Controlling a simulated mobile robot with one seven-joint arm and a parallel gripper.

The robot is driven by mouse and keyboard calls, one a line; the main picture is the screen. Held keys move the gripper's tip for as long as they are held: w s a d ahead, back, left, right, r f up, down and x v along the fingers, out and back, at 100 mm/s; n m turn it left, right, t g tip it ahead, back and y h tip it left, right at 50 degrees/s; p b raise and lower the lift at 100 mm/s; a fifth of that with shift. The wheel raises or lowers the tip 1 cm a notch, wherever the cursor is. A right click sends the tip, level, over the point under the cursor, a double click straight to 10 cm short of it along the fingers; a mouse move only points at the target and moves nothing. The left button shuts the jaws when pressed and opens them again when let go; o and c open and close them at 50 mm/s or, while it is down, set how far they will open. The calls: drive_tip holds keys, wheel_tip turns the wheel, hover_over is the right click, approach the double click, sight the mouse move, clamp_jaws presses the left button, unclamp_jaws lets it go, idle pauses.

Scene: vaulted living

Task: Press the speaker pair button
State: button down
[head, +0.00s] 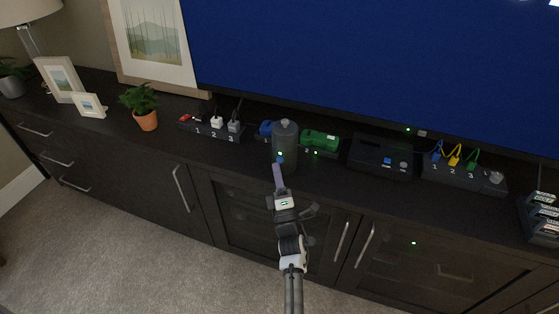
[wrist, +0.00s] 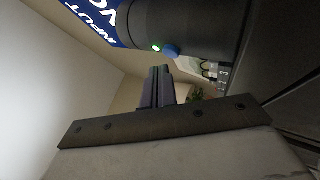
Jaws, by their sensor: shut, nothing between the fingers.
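The speaker (head: 285,135) is a dark grey cylinder standing upright on the black cabinet below the television. Its blue button (head: 280,160) is low on the front, beside a lit green light. In the wrist view the speaker (wrist: 205,25) fills the top, with the round blue button (wrist: 171,51) and the green light (wrist: 156,48) side by side. My gripper (head: 278,167) is shut and empty, its fingertips right at the button in the head view. In the wrist view the fingertips (wrist: 159,70) appear just short of the button; I cannot tell whether they touch.
A blue item (head: 266,129) and a green device (head: 320,141) flank the speaker. A power strip (head: 212,130) and potted plant (head: 145,108) are left. A black box (head: 381,157) and a cable panel (head: 462,173) are right. The television (head: 370,65) is behind.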

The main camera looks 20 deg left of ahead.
drive_tip(key=shift+w, duration=0.15)
drive_tip(key=shift+w, duration=0.25)
drive_tip(key=shift+w, duration=0.1)
idle(0.3)
drive_tip(key=shift+w+d+r+b, duration=0.1)
drive_tip(key=shift+w+r+b, duration=0.15)
drive_tip(key=shift+b, duration=0.1)
